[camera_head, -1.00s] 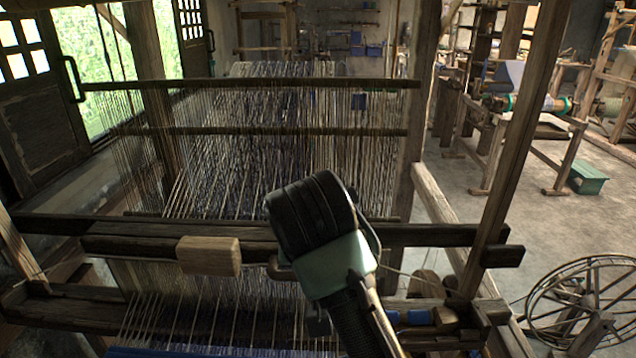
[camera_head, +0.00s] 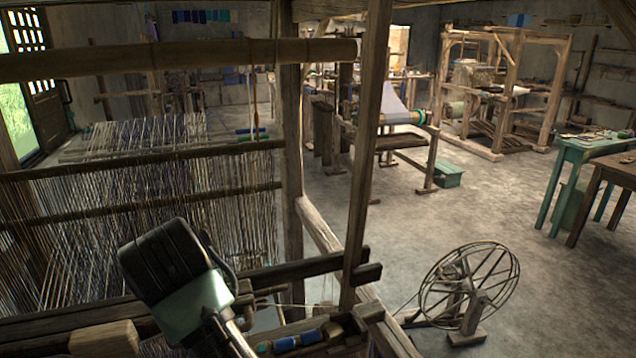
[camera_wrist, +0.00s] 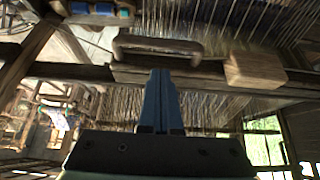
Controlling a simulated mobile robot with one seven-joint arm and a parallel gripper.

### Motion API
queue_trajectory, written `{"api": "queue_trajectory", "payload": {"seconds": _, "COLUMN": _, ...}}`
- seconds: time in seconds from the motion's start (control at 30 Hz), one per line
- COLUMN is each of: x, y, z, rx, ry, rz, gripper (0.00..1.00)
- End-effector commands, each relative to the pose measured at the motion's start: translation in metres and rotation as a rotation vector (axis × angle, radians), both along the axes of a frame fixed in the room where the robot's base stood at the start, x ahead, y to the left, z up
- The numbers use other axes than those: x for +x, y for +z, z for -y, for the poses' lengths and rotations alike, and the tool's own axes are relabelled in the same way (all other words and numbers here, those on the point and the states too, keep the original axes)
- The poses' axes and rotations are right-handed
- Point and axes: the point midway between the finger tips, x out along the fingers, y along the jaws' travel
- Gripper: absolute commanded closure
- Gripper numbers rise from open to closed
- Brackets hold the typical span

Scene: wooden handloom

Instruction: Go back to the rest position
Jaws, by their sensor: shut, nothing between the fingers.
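My gripper (camera_wrist: 160,105) shows in the wrist view as two blue fingers side by side, shut with nothing between them. They point at the front beam of the loom, near a wooden handle (camera_wrist: 157,48) and a pale wooden block (camera_wrist: 255,70). I cannot tell whether they touch the beam. In the head view my black and green wrist is at the lower left, over the loom (camera_head: 140,150), and hides the fingers. The block (camera_head: 105,340) shows there at the bottom edge, left of my wrist.
Blue spools (camera_head: 298,341) lie at the loom's right end. A wooden post (camera_head: 367,150) rises there. A spinning wheel (camera_head: 468,292) stands on the floor to the right. A green table (camera_head: 578,160) is at the far right. Open floor lies between.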

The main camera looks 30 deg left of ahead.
Motion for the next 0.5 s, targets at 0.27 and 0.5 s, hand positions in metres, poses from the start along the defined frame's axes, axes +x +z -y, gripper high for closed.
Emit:
{"api": "queue_trajectory", "payload": {"seconds": 0.27, "x": 0.009, "y": 0.021, "z": -0.004, "rx": 0.088, "ry": -0.005, "rz": 0.048, "gripper": 1.0}}
{"api": "queue_trajectory", "payload": {"seconds": 0.5, "x": 0.056, "y": 0.134, "z": 0.016, "rx": 0.469, "ry": -0.078, "rz": 0.342, "gripper": 1.0}}
